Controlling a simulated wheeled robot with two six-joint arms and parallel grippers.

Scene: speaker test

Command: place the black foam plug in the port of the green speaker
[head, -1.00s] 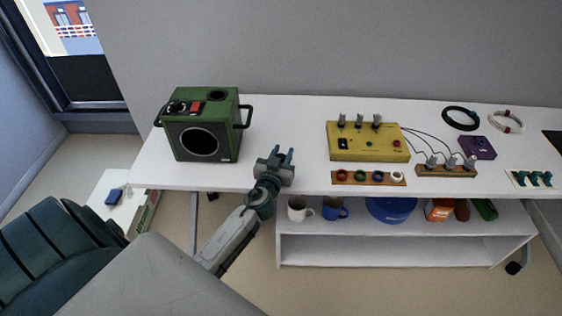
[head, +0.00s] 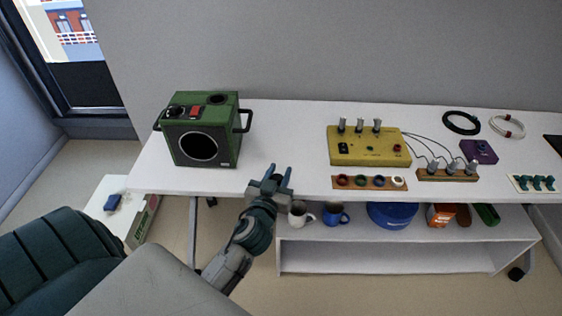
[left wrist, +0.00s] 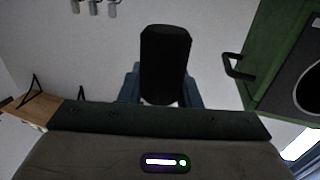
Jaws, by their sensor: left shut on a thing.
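The green speaker (head: 229,141) stands at the left of the white table. A big round black driver fills its front, and round dark fittings, a red piece and black side handles also show. On its top is a round dark ring (head: 217,99), perhaps the port. My left gripper (head: 280,170) is in front of and to the right of the speaker, apart from it, over the table's front edge. In the left wrist view it is shut on the black foam plug (left wrist: 165,62), with the speaker (left wrist: 262,58) at the right. I cannot make out the plug in the head view.
A yellow box (head: 366,147) with wired clips stands right of my gripper, behind a wooden strip of coloured rings (head: 368,183). A shelf (head: 390,260) with mugs and a blue tub is below. The tabletop between speaker and yellow box is clear.

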